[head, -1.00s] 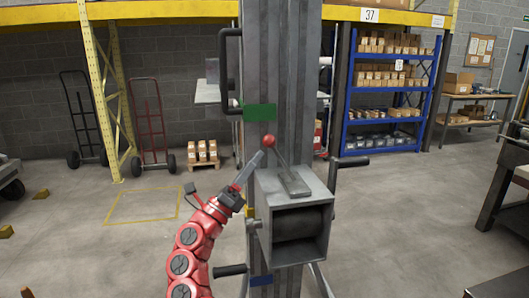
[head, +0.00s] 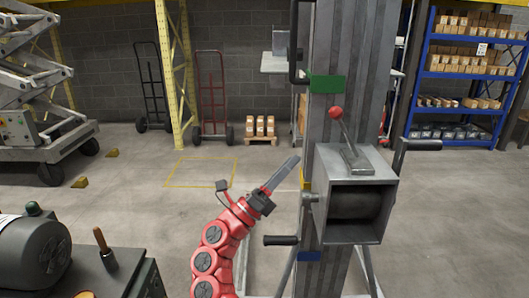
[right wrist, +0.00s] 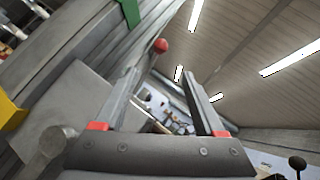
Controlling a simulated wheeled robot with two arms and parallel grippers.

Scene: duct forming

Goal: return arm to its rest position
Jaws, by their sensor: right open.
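My right arm, red and jointed, rises from the bottom middle of the head view. Its gripper (head: 284,173) points up and right, just left of the grey winch housing (head: 352,182) on the metal mast (head: 350,60). The gripper is seen edge-on there. In the right wrist view its two fingers stand apart with nothing between them, so the gripper (right wrist: 165,82) is open and empty. The lever with the red ball (head: 336,112) stands above the housing; the ball also shows beyond the fingers in the wrist view (right wrist: 161,45). My left gripper is not in view.
A crank handle (head: 415,145) sticks out right of the housing and another handle (head: 281,240) lies low at its left. A bench with a grey machine (head: 35,252) fills the lower left. Open floor (head: 140,215) lies left of the arm.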

